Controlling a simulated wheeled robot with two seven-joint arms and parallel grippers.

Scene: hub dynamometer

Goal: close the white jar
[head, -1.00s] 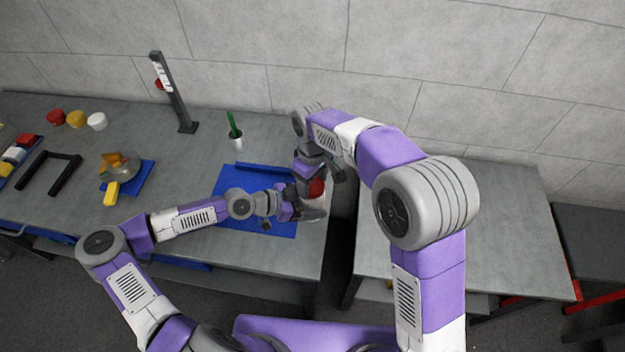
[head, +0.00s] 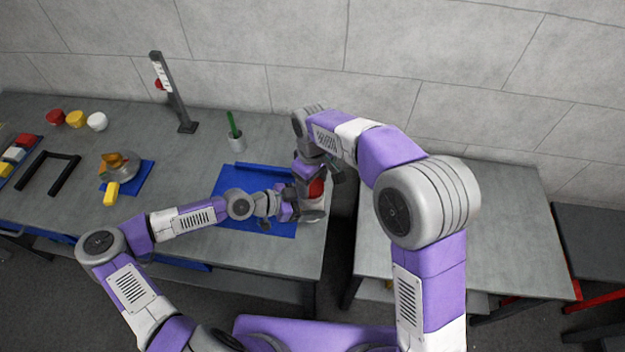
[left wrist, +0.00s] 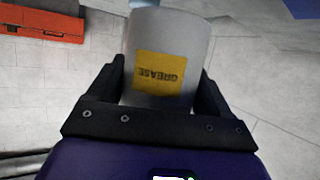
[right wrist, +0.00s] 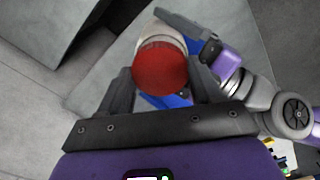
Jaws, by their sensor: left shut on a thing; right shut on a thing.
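The white jar (left wrist: 185,42) has a yellow GREASE label and a pale grey-white body. My left gripper (head: 293,208) is shut around its side, with one finger on each side of it in the left wrist view (left wrist: 160,88). In the head view the jar (head: 313,214) is near the bench's right end. My right gripper (right wrist: 160,88) is shut on a round red lid (right wrist: 160,68), directly over the jar. The jar's pale wall (right wrist: 163,34) shows just past the lid. The lid (head: 317,188) is partly hidden by my right gripper in the head view. I cannot tell whether lid and jar touch.
A blue mat (head: 235,215) lies under my left arm. A white cup (head: 237,143) with a green stick stands behind it. Red (head: 55,117), yellow (head: 76,118) and white (head: 97,121) round pieces sit at the back left. A gap separates this bench from the right table (head: 480,230).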

